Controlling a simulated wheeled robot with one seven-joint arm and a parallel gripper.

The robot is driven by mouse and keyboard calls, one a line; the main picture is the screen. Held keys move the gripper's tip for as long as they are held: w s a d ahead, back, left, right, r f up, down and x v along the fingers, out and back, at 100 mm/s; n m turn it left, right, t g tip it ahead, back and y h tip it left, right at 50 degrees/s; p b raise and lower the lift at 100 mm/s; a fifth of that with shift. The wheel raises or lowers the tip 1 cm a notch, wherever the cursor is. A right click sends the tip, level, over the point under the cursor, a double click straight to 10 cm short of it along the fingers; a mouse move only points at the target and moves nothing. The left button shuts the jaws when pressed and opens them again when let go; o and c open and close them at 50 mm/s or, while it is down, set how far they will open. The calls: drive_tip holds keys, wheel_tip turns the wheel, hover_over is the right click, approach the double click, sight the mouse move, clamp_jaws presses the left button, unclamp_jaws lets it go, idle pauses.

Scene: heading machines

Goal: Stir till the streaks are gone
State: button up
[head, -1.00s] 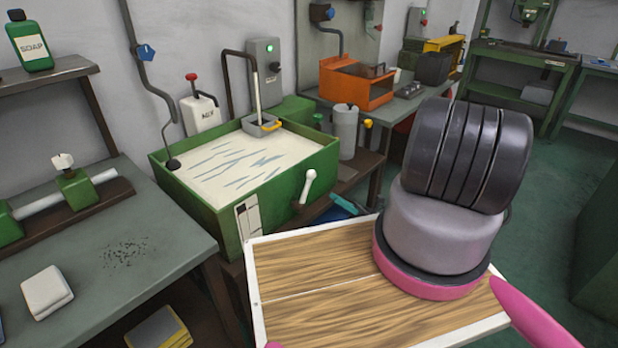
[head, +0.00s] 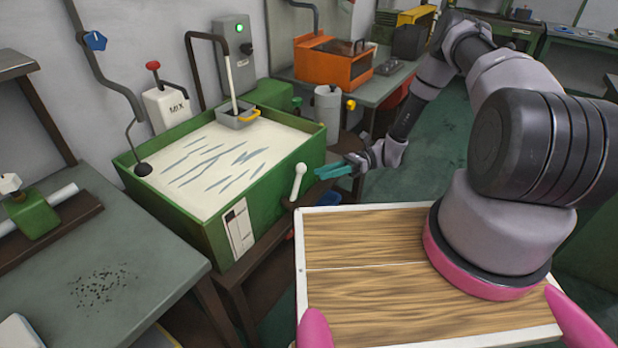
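A green tank (head: 210,235) holds a pale, milky liquid (head: 205,150) with several blue-grey streaks on its surface. A white crank-like lever (head: 298,182) stands at the tank's front right corner. I see nothing held.
A grey control box with a green light (head: 235,58) is behind the tank. A small grey tray with a yellow handle (head: 238,116) sits at its back rim. A grey bench (head: 150,245) is at left. A grey canister (head: 327,108) stands right of the tank. Green floor is open at right.

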sight(296, 187)
drive_tip(key=x, duration=0.6)
drive_tip(key=shift+a, duration=0.3)
drive_tip(key=shift+s, duration=0.15)
clamp_jaws()
idle(1.0)
